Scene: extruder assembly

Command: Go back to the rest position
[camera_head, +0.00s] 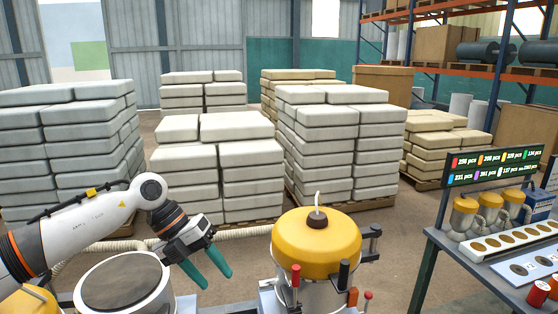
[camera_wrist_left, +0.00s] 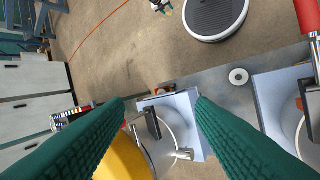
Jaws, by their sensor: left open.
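My left gripper (camera_head: 207,270) is open and empty, with its green fingers pointing down and to the right. In the head view it hangs between a grey round-topped drum (camera_head: 122,282) and a yellow-capped hopper (camera_head: 316,240). In the left wrist view its two fingers (camera_wrist_left: 160,98) are wide apart, with a grey block and a clamp of the machine visible between and beyond them. A part of the yellow cap (camera_wrist_left: 125,158) shows behind the left finger there. My right gripper is not in view.
Pallets of stacked white sacks (camera_head: 220,165) fill the floor behind. At the right, a table (camera_head: 470,262) holds yellow-topped canisters (camera_head: 465,215), a white tray with round holes (camera_head: 510,240) and a counter display (camera_head: 495,165). Red-handled clamps (camera_head: 296,276) stand around the hopper.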

